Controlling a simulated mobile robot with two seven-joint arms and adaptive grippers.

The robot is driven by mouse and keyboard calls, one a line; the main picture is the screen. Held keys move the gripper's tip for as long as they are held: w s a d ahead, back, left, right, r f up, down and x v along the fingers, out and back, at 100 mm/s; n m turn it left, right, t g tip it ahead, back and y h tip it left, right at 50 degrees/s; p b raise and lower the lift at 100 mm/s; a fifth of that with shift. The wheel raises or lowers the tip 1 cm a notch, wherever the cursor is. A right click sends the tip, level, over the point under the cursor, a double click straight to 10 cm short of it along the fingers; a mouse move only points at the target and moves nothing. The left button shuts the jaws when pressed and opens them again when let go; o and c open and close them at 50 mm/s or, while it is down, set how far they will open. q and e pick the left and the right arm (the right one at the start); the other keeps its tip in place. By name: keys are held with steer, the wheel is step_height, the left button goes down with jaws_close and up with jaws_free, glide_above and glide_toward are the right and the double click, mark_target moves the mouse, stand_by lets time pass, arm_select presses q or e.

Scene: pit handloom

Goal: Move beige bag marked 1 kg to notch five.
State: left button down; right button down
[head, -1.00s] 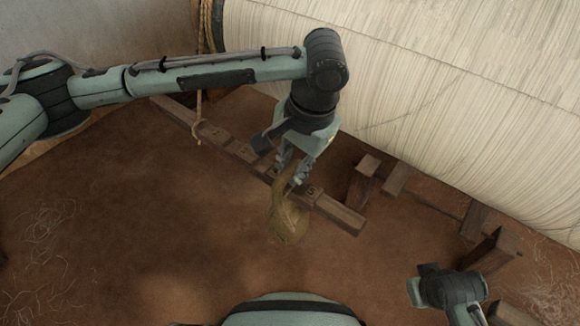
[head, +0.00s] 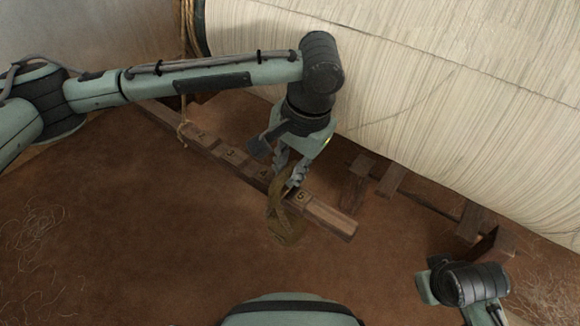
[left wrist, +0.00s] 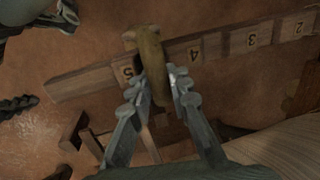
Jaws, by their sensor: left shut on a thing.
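The beige bag (head: 286,226) hangs upright from my left gripper (head: 284,182), on the near side of the notched wooden beam (head: 329,217). My left gripper is shut on its narrow upper part. In the left wrist view the bag (left wrist: 150,50) stands between the fingertips (left wrist: 153,88) and covers the beam between the numbers 5 and 4. The notch-five mark (head: 300,196) shows just right of the bag in the head view. I cannot see the 1 kg mark, or whether the bag touches the beam. My right arm shows at lower right; its gripper is not clearly visible.
The pale warp roll (head: 420,70) lies close behind my left gripper. Wooden blocks (head: 392,180) stand right of the beam. A cord (head: 183,125) hangs at the beam's far left. The brown floor in front of the beam is clear.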

steer(key=shift+r, duration=0.3)
steer(key=shift+s+f, duration=0.1)
steer(key=shift+f, duration=0.05)
arm_select(q)
steer(key=shift+f+p, duration=0.3)
steer(key=shift+p, duration=0.25)
arm_select(e)
steer(key=shift+r, duration=0.55)
arm_select(q)
steer(key=c, duration=1.3)
jaws_free()
steer(key=shift+c, duration=0.2)
steer(key=shift+f, duration=0.1)
